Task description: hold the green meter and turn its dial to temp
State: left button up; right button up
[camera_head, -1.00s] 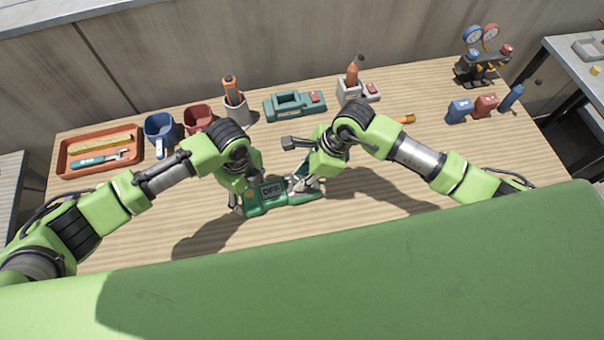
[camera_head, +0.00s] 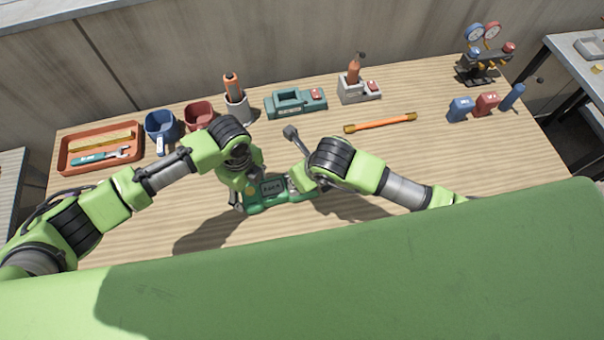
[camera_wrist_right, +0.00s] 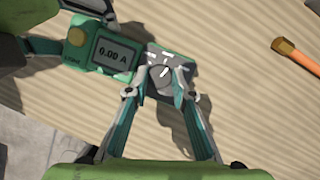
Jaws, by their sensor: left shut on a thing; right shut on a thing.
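The green meter (camera_head: 282,190) lies on the wooden table, in front of my body. Its screen (camera_wrist_right: 114,53) reads 0.00 A in the right wrist view. My left gripper (camera_head: 247,200) is shut on the meter's left end. My right gripper (camera_wrist_right: 160,92) is shut on the dial (camera_wrist_right: 161,75), which sits on a dark grey face with white marks. The mark the dial points to is partly hidden by the fingers.
An orange-handled tool (camera_head: 380,123) lies to the right. Behind are a red tray (camera_head: 66,160), a blue mug (camera_head: 161,128), a red mug (camera_head: 200,115), a teal holder (camera_head: 295,103) and a grey holder (camera_head: 358,92). Gauges (camera_head: 483,55) stand at the far right.

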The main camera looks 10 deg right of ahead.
pick_arm(q)
jog(key=shift+a+f, duration=0.15)
pick_arm(e)
jog(key=m+h, duration=0.1)
jog(key=m, duration=0.1)
jog(key=shift+s+a+m, duration=0.1)
jog(key=shift+a+m, duration=0.05)
jog(key=shift+m, duration=0.25)
jog(key=m, duration=0.1)
jog(key=m+h, duration=0.1)
jog(key=m, duration=0.1)
jog(key=m+h, duration=0.1)
jog(key=m, duration=0.1)
jog(key=shift+s+a+f, duration=0.15)
jog(key=shift+a, duration=0.1)
jog(key=shift+m, duration=0.3)
jog(key=o, duration=1.1)
pick_arm(q)
jog(key=shift+c, duration=0.2)
pick_arm(e)
jog(key=shift+o, duration=0.2)
jog(key=shift+r, duration=0.45)
pick_arm(q)
jog(key=shift+s, duration=0.1)
pick_arm(e)
jog(key=v, duration=1.1)
jog(key=shift+a, duration=0.2)
